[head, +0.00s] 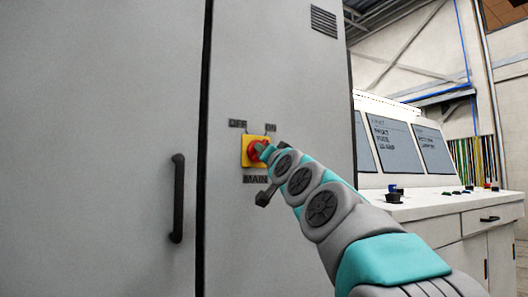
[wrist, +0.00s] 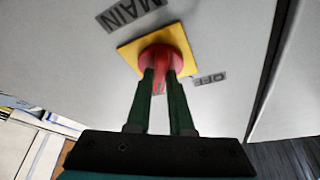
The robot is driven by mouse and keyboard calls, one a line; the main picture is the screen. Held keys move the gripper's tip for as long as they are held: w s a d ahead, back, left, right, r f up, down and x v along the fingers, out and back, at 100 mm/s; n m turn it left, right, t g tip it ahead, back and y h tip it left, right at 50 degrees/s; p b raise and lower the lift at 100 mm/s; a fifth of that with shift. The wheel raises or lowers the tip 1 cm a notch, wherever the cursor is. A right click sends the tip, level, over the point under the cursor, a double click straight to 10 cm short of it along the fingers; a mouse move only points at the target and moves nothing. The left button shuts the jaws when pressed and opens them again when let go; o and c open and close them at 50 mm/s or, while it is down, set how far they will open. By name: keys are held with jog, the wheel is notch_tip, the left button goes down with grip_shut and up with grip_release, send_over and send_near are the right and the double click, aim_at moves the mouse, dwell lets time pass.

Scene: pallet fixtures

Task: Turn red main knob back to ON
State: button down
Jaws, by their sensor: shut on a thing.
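The red main knob (wrist: 163,60) sits on a square yellow plate (wrist: 126,54) on the grey cabinet door. In the head view the red knob (head: 250,153) is partly covered by my gripper (head: 263,151). OFF is printed above left of the plate, ON above right and MAIN below. In the wrist view my gripper (wrist: 162,77) has its two dark green fingers on either side of the knob's raised red grip, shut on it. I cannot tell clearly whether the grip points to OFF or ON.
A black vertical door handle (head: 178,198) is on the cabinet panel left of the knob. A control console (head: 425,205) with screens and buttons stands to the right, behind my arm. The door face around the knob is flat and clear.

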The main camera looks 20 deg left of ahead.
jog(key=c, duration=0.8)
grip_release()
jog(key=shift+f, duration=0.1)
jog(key=b+v, duration=0.4)
jog(key=v, duration=0.4)
jog(key=shift+w, duration=0.1)
